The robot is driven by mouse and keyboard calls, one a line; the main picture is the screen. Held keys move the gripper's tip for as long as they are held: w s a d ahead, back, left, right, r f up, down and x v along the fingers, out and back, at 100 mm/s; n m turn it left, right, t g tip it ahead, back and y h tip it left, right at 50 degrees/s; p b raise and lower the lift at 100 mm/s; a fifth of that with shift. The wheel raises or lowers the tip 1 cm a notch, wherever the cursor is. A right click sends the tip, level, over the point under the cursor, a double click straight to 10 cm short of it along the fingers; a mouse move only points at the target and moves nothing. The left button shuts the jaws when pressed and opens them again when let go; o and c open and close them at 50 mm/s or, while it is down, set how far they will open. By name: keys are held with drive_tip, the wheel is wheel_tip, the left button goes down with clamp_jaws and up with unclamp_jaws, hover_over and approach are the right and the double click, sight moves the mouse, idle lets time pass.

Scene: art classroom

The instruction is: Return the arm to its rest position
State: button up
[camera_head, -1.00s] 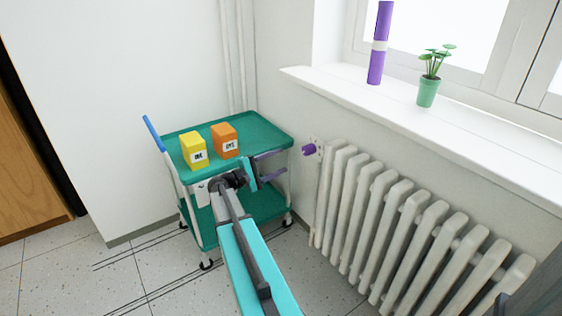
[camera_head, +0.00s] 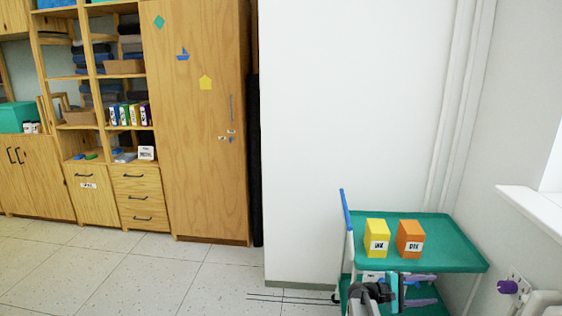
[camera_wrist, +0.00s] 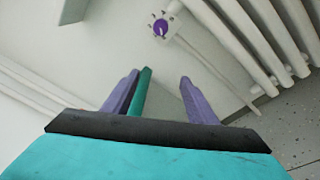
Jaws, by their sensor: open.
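My gripper (camera_head: 432,291) shows at the lower right of the head view, in front of the teal cart (camera_head: 455,255) and overlapping the space below its top tray. Its two purple fingers are spread apart with nothing held between them. In the wrist view my gripper (camera_wrist: 158,85) is also open and empty. A teal strip shows beside its left finger there; I cannot tell what it belongs to. Most of my arm is outside the head view.
A yellow box (camera_head: 376,238) and an orange box (camera_head: 410,239) stand on the cart. The radiator (camera_wrist: 245,40) and its purple valve knob (camera_wrist: 161,27) are near my gripper. A tall wooden cabinet (camera_head: 200,140) stands left. Floor (camera_head: 215,280) at left is clear.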

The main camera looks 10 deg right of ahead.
drive_tip(key=s+a+f+n+y+p, duration=0.1)
drive_tip(key=s+a+f+y+p, duration=0.3)
drive_tip(key=a+f, duration=0.55)
drive_tip(key=s+a+f+n+y+p, duration=0.1)
drive_tip(key=s+a+f+y+p, duration=0.25)
drive_tip(key=s+a+f, duration=0.65)
drive_tip(key=s+a+f+m+y+p, duration=0.1)
drive_tip(key=s+a+m+y, duration=0.1)
drive_tip(key=s+a, duration=0.3)
drive_tip(key=s+a+f+m+g+y+p, duration=0.1)
drive_tip(key=s+a+y, duration=0.3)
drive_tip(key=a, duration=1)
drive_tip(key=s+a+f+m+g+y+p, duration=0.1)
drive_tip(key=s+a+f+m+y+p, duration=0.1)
drive_tip(key=s+a, duration=0.4)
drive_tip(key=a+m+y, duration=0.1)
drive_tip(key=a+y, duration=0.1)
drive_tip(key=a, duration=0.2)
drive_tip(key=shift+f, duration=0.1)
drive_tip(key=shift+d, duration=0.1)
drive_tip(key=c, duration=0.5)
drive_tip(key=shift+c, duration=0.3)
drive_tip(key=shift+d, duration=0.1)
